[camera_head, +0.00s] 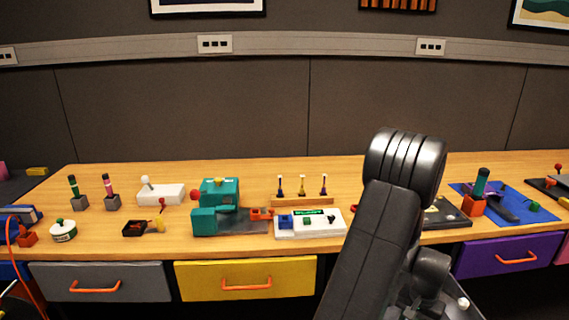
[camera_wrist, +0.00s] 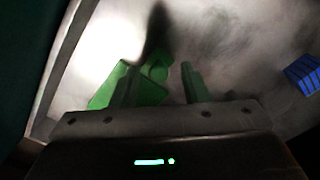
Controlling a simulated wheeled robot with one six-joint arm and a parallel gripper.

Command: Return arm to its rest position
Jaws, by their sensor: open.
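My arm (camera_head: 375,235) rises through the right-centre of the head view, dark and jointed. It bends at a ribbed black joint above the table's back edge. My gripper does not show in the head view. In the wrist view, its two green-tinted fingers (camera_wrist: 158,68) stand apart with a gap between them. A green shape (camera_wrist: 155,68) lies just behind the left finger; I cannot tell what it is or whether it touches. A pale, blurred grey surface fills most of the wrist view beyond the fingers.
The wooden table (camera_head: 150,231) carries a white panel (camera_head: 322,229), a teal machine (camera_head: 218,192) and a white joystick box (camera_head: 166,194). My arm hides part of the table and a dark panel (camera_head: 447,212). A blue striped thing (camera_wrist: 302,74) is at the wrist view's right edge.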

